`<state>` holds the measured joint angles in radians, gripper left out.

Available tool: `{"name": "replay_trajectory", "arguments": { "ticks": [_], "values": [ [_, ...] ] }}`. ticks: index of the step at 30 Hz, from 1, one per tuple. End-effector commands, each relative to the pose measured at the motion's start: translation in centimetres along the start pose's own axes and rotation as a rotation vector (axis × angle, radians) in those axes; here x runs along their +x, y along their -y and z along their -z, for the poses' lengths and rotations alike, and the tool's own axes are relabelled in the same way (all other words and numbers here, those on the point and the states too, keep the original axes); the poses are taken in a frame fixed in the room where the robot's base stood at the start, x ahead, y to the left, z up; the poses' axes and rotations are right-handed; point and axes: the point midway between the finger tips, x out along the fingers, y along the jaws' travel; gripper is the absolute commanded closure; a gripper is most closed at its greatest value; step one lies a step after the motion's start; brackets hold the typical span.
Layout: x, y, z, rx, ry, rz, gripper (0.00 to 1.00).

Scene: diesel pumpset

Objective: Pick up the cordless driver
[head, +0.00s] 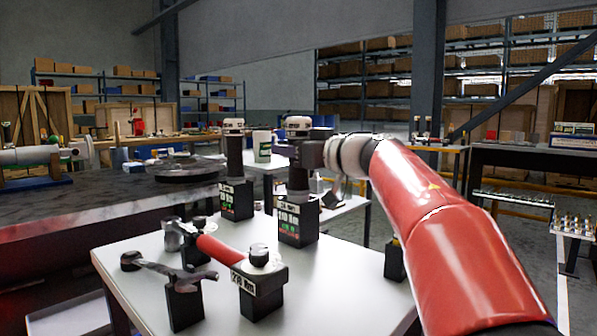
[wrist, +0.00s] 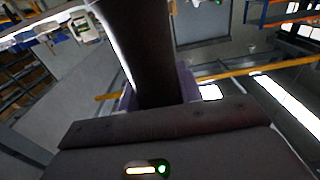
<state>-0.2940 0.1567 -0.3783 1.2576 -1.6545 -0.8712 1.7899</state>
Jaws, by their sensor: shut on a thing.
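Two dark upright drivers with pale round tops stand at the back of the white table. My gripper (head: 302,152) is at the upper part of the right driver (head: 297,178), reaching it from the right, and is shut on it. This driver's lower end meets a black labelled block (head: 298,224); I cannot tell whether there is a gap between them. The other driver (head: 234,155) stands to its left on a similar block (head: 236,200). In the wrist view a dark handle (wrist: 145,50) rises behind a wide dark base (wrist: 165,140) with a yellow and a green light; the fingertips are not clear.
The white table (head: 150,250) also holds a red-handled tool (head: 218,250) and a grey wrench-like tool (head: 165,270) on black blocks at the front left. A white mug (head: 262,146) stands behind. A dark workbench (head: 120,205) is to the left.

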Motion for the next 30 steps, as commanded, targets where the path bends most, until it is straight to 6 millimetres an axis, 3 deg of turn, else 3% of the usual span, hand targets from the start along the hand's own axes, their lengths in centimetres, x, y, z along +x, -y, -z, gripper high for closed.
{"name": "replay_trajectory", "arguments": {
  "ticks": [4, 17, 23, 30],
  "values": [
    [0.0, 0.0, 0.0, 0.000, 0.000, 0.000, 1.00],
    [-0.1, 0.0, 1.1, -0.002, -0.003, 0.000, 1.00],
    [-0.1, 0.0, 4.0, -0.004, -0.004, 0.000, 1.00],
    [-0.1, 0.0, 9.0, -0.004, -0.004, -0.001, 1.00]
  ]
}}
